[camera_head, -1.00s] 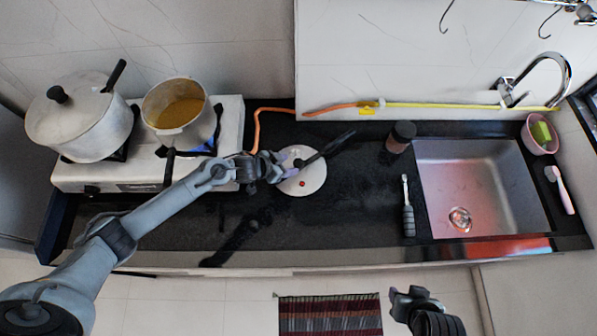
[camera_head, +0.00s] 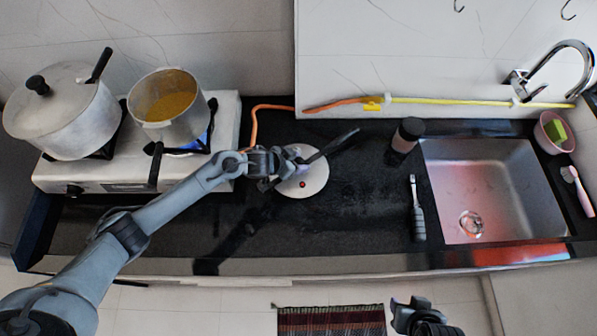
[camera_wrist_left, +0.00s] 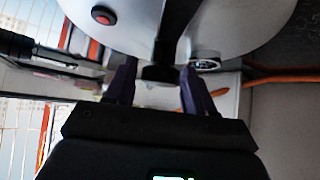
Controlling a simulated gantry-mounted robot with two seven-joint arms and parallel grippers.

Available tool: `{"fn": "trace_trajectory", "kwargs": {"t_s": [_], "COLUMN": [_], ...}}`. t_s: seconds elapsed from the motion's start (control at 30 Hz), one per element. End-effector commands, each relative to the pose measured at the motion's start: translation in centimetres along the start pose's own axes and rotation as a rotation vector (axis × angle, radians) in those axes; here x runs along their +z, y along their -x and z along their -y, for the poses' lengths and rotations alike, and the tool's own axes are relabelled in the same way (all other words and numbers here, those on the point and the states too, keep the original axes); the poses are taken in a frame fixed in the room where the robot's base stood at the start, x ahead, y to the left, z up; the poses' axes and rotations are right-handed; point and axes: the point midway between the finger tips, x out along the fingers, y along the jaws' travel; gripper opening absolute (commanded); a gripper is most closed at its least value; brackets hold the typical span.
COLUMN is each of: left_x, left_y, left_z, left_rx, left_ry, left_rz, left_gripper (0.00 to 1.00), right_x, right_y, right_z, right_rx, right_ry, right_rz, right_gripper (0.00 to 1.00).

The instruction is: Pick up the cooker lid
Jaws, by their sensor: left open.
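The cooker lid (camera_head: 313,184) is a round pale disc with a red spot and a long black handle (camera_head: 333,144), on the dark counter right of the stove. My left gripper (camera_head: 290,162) is at the lid's upper left side, overlapping it. In the left wrist view the lid (camera_wrist_left: 222,25) fills the top. My open left fingers (camera_wrist_left: 160,80) point towards it, with the black handle's end between or just beyond them; contact is unclear. My right gripper (camera_head: 408,304) is low in front of the counter, away from the lid; its jaws are unclear.
An open pot of yellow-brown liquid (camera_head: 170,104) and a lidded pot (camera_head: 62,115) stand on the stove (camera_head: 90,178) at left. A dark-lidded jar (camera_head: 405,140), a dark-handled tool (camera_head: 417,215) and a sink (camera_head: 440,180) lie right. The counter's middle is clear.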

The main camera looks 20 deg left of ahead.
Motion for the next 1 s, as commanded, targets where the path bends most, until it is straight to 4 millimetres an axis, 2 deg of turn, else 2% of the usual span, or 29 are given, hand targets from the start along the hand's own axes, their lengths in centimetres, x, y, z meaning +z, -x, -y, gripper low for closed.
{"fn": "trace_trajectory", "kwargs": {"t_s": [0.07,0.37,0.47,0.73,1.0], "left_x": [0.05,-0.06,-0.05,-0.02,-0.22], "left_y": [-0.42,-0.43,-0.43,-0.43,-0.37], "left_z": [0.00,0.00,0.00,0.01,0.05], "left_rx": [0.000,0.000,0.000,0.000,-0.001], "left_ry": [0.000,0.000,0.000,0.000,-0.001], "left_rz": [0.000,0.001,0.001,0.001,-0.003], "left_gripper": [0.54,0.54,0.42,0.00,0.00], "right_x": [0.15,0.13,0.13,0.12,0.10], "right_y": [-0.50,-0.46,-0.46,-0.45,-0.43], "right_z": [0.02,0.02,0.02,0.04,0.06], "right_rx": [0.000,0.000,0.000,-0.001,-0.001], "right_ry": [0.000,0.000,0.000,0.000,-0.001], "right_rz": [0.000,-0.001,-0.001,-0.001,-0.002], "right_gripper": [0.43,0.43,0.43,0.43,0.43]}}
